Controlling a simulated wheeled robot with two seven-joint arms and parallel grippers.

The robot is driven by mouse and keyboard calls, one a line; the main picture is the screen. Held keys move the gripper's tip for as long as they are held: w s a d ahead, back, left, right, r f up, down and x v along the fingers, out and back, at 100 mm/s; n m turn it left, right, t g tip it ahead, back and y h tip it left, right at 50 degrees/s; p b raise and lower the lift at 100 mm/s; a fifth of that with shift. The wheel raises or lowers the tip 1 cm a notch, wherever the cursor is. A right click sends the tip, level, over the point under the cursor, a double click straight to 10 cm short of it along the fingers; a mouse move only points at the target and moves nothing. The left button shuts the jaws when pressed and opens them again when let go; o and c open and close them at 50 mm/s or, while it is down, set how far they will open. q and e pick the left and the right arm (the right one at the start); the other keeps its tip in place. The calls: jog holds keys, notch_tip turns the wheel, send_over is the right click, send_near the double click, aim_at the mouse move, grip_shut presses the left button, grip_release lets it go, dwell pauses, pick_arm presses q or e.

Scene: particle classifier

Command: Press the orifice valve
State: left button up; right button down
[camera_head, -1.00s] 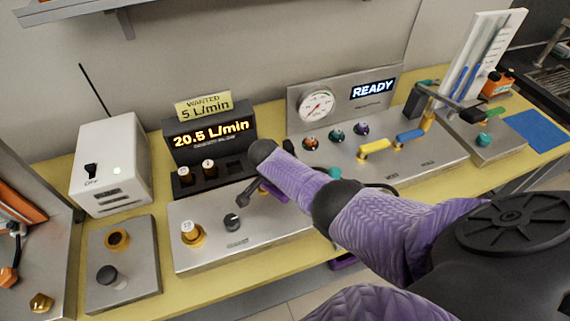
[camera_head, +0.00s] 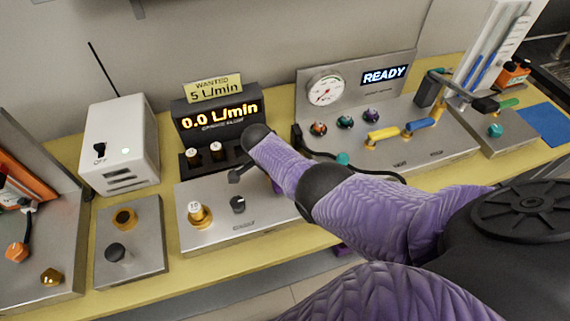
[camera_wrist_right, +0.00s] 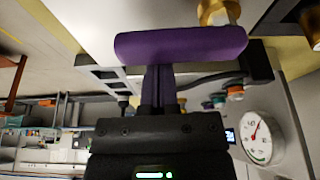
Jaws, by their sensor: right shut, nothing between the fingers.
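A steel panel (camera_head: 200,245) in the head view carries a brass orifice fitting (camera_head: 199,216) topped by a white cap marked 10, and a black knob (camera_head: 238,204). Which control is the orifice valve, I cannot tell. The panel's right part is hidden behind my right arm. My right gripper (camera_wrist_right: 178,45) is shut and empty, its purple fingers forming a crossbar in the wrist view. A brass fitting (camera_wrist_right: 215,12) shows close to the crossbar's upper edge; contact is unclear. In the head view, only a purple bit of the right gripper (camera_head: 277,187) shows beside the arm. My left gripper is out of view.
The flow display (camera_head: 220,117) reads 0.0 L/min under a sign (camera_head: 213,88) saying WANTED 5 L/min. Two capped orifices (camera_head: 216,152) stand in its rack. A white switch box (camera_head: 120,140) stands left. A gauge panel (camera_head: 440,135) shows READY on the right.

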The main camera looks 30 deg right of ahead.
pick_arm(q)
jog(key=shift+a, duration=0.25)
pick_arm(e)
jog(key=shift+s+d, duration=0.1)
jog(key=shift+d, duration=0.25)
jog(key=d, duration=0.1)
jog(key=d+p, duration=0.1)
jog(key=d, duration=0.1)
jog(key=shift+s+r, duration=0.1)
jog(key=shift+s, duration=0.3)
pick_arm(q)
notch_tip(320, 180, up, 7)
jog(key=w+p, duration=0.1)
jog(key=p, duration=0.5)
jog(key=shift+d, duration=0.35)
pick_arm(e)
jog(key=v, duration=0.9)
jog(key=shift+w+r, duration=0.15)
jog(key=shift+r, duration=0.2)
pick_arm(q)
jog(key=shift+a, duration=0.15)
